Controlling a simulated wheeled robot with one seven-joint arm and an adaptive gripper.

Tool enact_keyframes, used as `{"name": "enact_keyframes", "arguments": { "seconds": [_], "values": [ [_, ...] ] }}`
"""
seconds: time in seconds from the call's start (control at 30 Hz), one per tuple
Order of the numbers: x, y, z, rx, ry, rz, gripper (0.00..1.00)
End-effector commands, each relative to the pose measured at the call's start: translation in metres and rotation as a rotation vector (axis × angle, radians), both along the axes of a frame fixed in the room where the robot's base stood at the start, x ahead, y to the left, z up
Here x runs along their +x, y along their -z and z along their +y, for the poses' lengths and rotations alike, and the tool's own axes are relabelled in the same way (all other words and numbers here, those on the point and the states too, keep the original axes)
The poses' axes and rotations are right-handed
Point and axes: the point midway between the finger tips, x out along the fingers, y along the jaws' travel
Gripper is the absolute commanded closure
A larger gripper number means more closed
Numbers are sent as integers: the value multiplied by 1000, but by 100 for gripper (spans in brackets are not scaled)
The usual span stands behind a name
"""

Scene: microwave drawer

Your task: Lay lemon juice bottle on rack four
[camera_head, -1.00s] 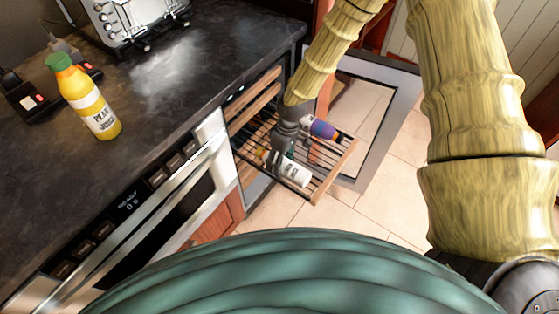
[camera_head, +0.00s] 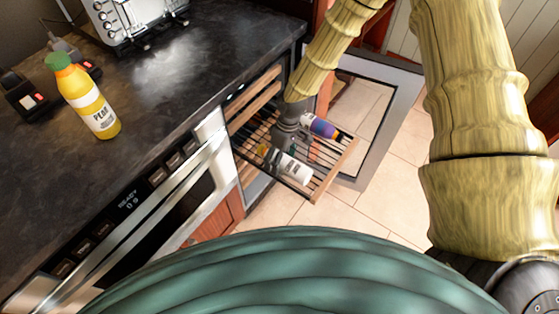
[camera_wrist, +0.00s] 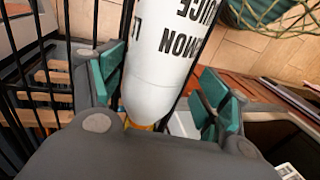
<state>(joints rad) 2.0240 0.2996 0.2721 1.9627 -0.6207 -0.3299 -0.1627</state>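The lemon juice bottle (camera_head: 292,168) is white with dark lettering and a yellowish cap end. It lies on the pulled-out wire rack (camera_head: 322,188), which has a wooden front strip. In the wrist view, the bottle (camera_wrist: 165,60) lies between the fingers of my gripper (camera_wrist: 162,88), with its cap end toward my palm. My gripper is open, with a visible gap at the right pad; the left pad is close to the bottle and contact is unclear. In the head view, my gripper (camera_head: 284,142) is by the bottle's cap end, partly hidden by my arm.
A blue-purple bottle (camera_head: 321,127) lies on the same rack. More wooden-fronted racks (camera_head: 262,85) sit above it inside the cabinet. An open glass door (camera_head: 372,110) stands to the right. A yellow pear juice bottle (camera_head: 90,100) and a toaster (camera_head: 130,20) stand on the counter.

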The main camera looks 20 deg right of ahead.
Motion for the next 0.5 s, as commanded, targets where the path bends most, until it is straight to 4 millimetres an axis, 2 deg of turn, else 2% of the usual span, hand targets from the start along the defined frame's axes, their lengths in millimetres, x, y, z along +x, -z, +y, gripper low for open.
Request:
{"name": "enact_keyframes", "arguments": {
  "seconds": [0.5],
  "values": [
    [14,-76,-16,1,2,-3,24]
  ]
}}
